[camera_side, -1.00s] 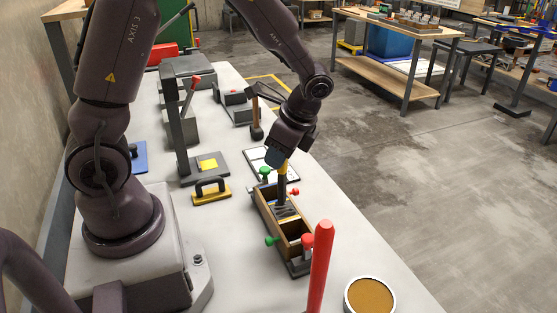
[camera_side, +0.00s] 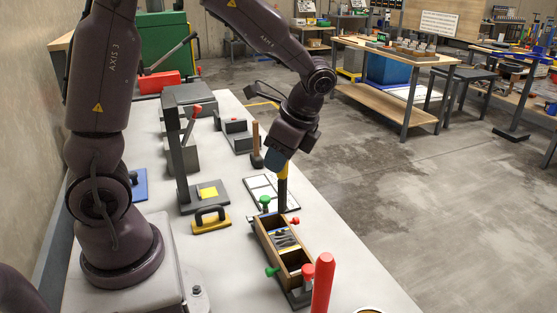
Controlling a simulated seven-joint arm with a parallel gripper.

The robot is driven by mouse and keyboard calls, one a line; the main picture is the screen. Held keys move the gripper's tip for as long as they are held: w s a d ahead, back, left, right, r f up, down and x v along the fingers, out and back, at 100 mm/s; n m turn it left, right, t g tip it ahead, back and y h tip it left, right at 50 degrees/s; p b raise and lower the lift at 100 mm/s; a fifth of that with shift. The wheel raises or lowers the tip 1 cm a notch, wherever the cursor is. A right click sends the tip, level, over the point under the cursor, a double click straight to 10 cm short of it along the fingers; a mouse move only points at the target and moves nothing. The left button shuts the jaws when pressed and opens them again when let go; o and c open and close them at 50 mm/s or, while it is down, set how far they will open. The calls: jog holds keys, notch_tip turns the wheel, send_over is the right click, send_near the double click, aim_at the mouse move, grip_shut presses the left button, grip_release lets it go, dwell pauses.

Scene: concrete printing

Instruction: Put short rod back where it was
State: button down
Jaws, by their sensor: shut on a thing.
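My gripper (camera_side: 282,178) points down above the far end of a long wooden box (camera_side: 264,238). It is shut on a slim dark thing, which I take to be the short rod (camera_side: 283,200); it is small in the picture. The rod hangs upright, and its lower end shows near the far end wall of the box. I cannot tell whether it touches the box. The box has green and red knobs on its sides. Several grey bars (camera_side: 285,239) lie inside its middle part.
A red upright post (camera_side: 322,285) stands close at the front. Bench between float and box is clear.

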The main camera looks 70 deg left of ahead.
jog(key=shift+r, duration=0.1)
notch_tip(320, 180, up, 5)
jog(key=shift+r, duration=0.1)
jog(key=s+d+n+g+h, duration=0.1)
jog(key=s+d+n, duration=0.35)
jog(key=d, duration=0.95)
jog(key=s+d+n+h, duration=0.2)
jog(key=s+d+n, duration=0.3)
jog(key=s+d, duration=0.7)
notch_tip(320, 180, down, 18)
jog(key=shift+s+a+f, duration=0.25)
jog(key=shift+s+a, duration=0.05)
jog(key=shift+a, duration=0.05)
jog(key=shift+f+m, duration=0.1)
jog(key=shift+m, duration=0.15)
